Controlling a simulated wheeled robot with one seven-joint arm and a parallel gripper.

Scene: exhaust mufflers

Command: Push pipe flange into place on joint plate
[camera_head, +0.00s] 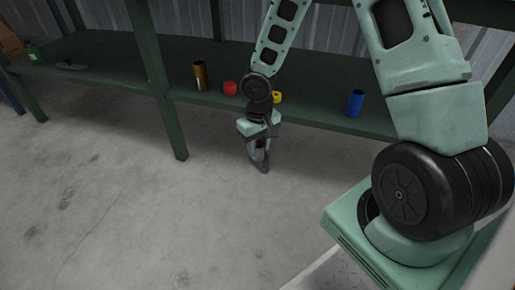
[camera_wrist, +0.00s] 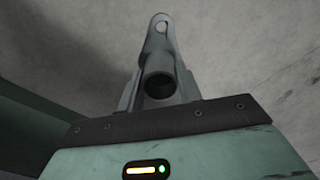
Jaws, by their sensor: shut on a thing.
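My gripper (camera_head: 261,161) hangs in front of the shelf's near edge, above the concrete floor, pointing down. In the wrist view, my gripper (camera_wrist: 160,90) is shut on a grey metal pipe flange (camera_wrist: 160,55). The flange has a round open pipe mouth facing the camera and a tab with a small hole at its far end. The fingers lie along both sides of the pipe. In the head view the flange is too small to tell from the fingers. I cannot make out a joint plate in either view.
A dark green shelf (camera_head: 330,112) runs behind my gripper. It bears a brass-coloured cylinder (camera_head: 200,76), a red piece (camera_head: 230,88), a yellow piece (camera_head: 277,97) and a blue cylinder (camera_head: 355,103). A shelf post (camera_head: 160,90) stands left of my gripper. The floor (camera_head: 130,220) at the left is clear.

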